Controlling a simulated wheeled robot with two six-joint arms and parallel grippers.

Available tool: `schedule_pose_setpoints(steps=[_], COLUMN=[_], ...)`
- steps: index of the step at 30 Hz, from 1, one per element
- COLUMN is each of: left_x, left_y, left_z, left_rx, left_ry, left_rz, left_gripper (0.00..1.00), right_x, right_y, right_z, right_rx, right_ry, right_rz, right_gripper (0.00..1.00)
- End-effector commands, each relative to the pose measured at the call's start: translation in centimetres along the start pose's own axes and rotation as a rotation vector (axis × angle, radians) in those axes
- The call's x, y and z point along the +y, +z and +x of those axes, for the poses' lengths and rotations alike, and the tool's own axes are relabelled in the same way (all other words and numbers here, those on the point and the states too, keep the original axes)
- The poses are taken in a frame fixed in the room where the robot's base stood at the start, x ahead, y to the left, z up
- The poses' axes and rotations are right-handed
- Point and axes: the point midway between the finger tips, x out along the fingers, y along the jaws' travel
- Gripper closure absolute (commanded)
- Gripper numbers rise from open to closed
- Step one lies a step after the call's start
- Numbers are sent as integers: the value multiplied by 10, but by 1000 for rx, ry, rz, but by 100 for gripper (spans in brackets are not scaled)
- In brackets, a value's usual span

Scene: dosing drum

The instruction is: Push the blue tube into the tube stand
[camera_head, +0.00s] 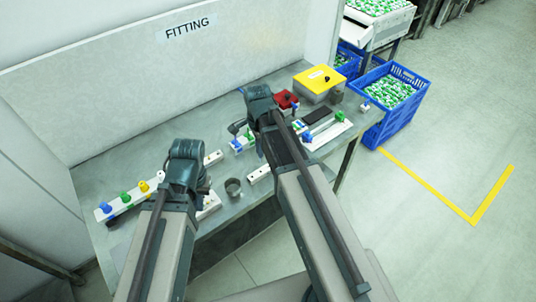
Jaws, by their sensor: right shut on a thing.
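A white block that looks like the tube stand (244,146) lies on the bench just left of my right arm's wrist. It bears small blue and green pieces. The small blue piece at its left end looks like the blue tube (236,145). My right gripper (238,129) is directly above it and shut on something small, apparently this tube. How deep the tube sits is too small to tell. My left gripper (203,186) hangs over the bench near a white strip. Its fingers are mostly hidden behind its wrist, so its opening does not show.
A white rail with coloured knobs (133,198) lies at the bench's left. A blue crate (373,133) is beyond the bench.

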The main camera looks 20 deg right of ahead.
Motion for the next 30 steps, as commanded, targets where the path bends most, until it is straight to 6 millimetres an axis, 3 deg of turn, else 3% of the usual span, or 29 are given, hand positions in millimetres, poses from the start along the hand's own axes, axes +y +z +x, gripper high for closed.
schedule_pose_setpoints(steps=[11,30], left_x=[1,5], left_y=[0,-3], left_z=[8,55], left_rx=[0,0], left_ry=[0,0], left_rz=[0,-2], left_gripper=[100,100], right_x=[0,0], right_y=[0,0], right_z=[8,55], right_rx=[0,0], right_ry=[0,0], right_rz=[-1,0], right_gripper=[100,100])
